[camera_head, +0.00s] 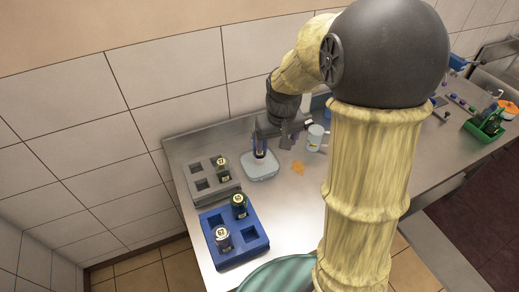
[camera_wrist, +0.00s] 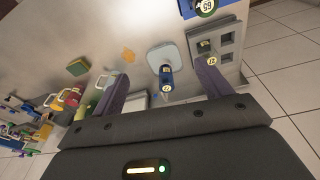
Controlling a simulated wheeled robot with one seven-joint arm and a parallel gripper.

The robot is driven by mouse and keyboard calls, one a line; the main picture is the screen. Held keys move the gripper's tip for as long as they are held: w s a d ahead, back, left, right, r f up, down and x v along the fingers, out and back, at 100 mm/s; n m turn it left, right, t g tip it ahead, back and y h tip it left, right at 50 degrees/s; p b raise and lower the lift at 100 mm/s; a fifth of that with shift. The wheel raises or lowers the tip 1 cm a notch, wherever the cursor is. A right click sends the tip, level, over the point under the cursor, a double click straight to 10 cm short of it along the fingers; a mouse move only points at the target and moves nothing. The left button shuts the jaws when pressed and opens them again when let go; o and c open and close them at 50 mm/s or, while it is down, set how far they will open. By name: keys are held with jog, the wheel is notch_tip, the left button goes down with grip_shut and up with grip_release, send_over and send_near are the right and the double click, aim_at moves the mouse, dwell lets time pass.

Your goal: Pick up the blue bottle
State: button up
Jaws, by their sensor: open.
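The blue bottle (camera_wrist: 166,82) has a round label on top and stands upright at the edge of a pale square pad (camera_wrist: 163,52) in the wrist view. In the head view the blue bottle (camera_head: 259,150) shows partly behind my gripper, on the pale pad (camera_head: 262,170). My gripper (camera_wrist: 163,72) is open, its two purple-grey fingers apart on either side of the bottle in the wrist view.
Left of the pad is a grey rack (camera_head: 203,190) with a labelled bottle (camera_head: 221,165). In front is a blue rack (camera_head: 250,250) with a dark green bottle (camera_head: 239,205) and a grey bottle (camera_head: 222,238). A white jug (camera_head: 315,138) and orange patch (camera_head: 298,168) lie right.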

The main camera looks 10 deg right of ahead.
jog(key=w+f+n+g+b, duration=0.1)
jog(key=w+f+b, duration=0.2)
jog(key=w, duration=0.8)
jog(key=w+f+n+g+b, duration=0.1)
jog(key=w+f+b, duration=0.3)
jog(key=w, duration=0.8)
jog(key=shift+f+n+b, duration=0.3)
jog(key=shift+n+b, duration=0.3)
jog(key=shift+b, duration=0.3)
notch_tip(320, 180, down, 12)
jog(key=p, duration=0.3)
jog(key=shift+f, duration=0.15)
jog(key=shift+s, duration=0.1)
